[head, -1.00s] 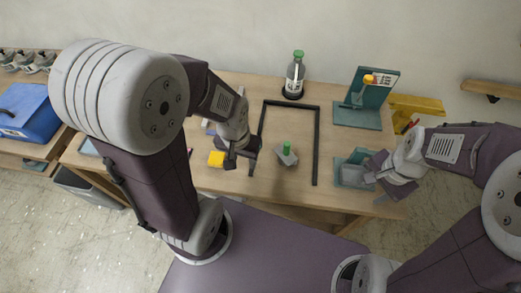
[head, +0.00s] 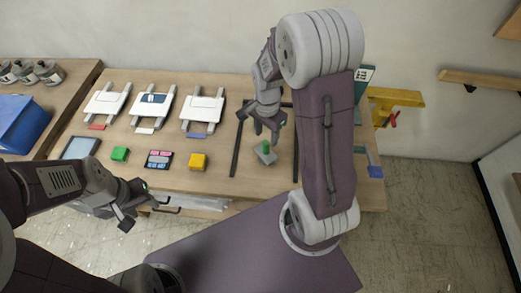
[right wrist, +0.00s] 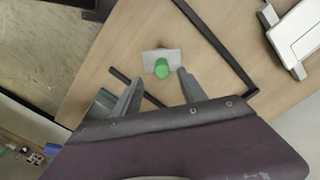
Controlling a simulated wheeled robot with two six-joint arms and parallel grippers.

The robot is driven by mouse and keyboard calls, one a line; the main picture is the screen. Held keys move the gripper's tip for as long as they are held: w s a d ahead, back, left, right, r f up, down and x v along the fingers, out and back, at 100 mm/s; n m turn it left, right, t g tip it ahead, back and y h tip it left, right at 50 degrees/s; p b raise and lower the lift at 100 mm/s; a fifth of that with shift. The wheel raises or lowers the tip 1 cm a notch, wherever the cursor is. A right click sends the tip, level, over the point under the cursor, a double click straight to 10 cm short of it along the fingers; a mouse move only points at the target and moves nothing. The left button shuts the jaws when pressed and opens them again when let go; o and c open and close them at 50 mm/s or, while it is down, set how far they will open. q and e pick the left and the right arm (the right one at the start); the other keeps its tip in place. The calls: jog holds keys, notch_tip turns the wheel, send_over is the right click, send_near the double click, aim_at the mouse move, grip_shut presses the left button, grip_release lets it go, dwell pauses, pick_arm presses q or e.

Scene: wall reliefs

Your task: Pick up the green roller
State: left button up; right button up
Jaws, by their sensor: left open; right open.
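The green roller (head: 267,147) stands on a small grey block (head: 264,155) inside a dark frame on the table. In the right wrist view the roller (right wrist: 161,68) and block (right wrist: 172,56) lie between and just beyond the fingertips, apart from them. My right gripper (head: 260,118) is open and empty, above and beyond the block in the head view; its fingers also show in the right wrist view (right wrist: 159,82). My left gripper (head: 128,205) is open and empty near the table's front left edge.
A dark frame (head: 237,150) surrounds the block, partly hidden by my right arm. A yellow bracket (head: 396,97) is at right.

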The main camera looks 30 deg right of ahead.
aim_at(266, 143)
notch_tip(266, 143, down, 7)
jog(key=shift+f+p, duration=0.15)
jog(key=shift+p, duration=0.3)
jog(key=shift+w+f, duration=0.2)
jog(key=shift+f, duration=0.1)
jog(key=shift+s, duration=0.1)
grip_shut()
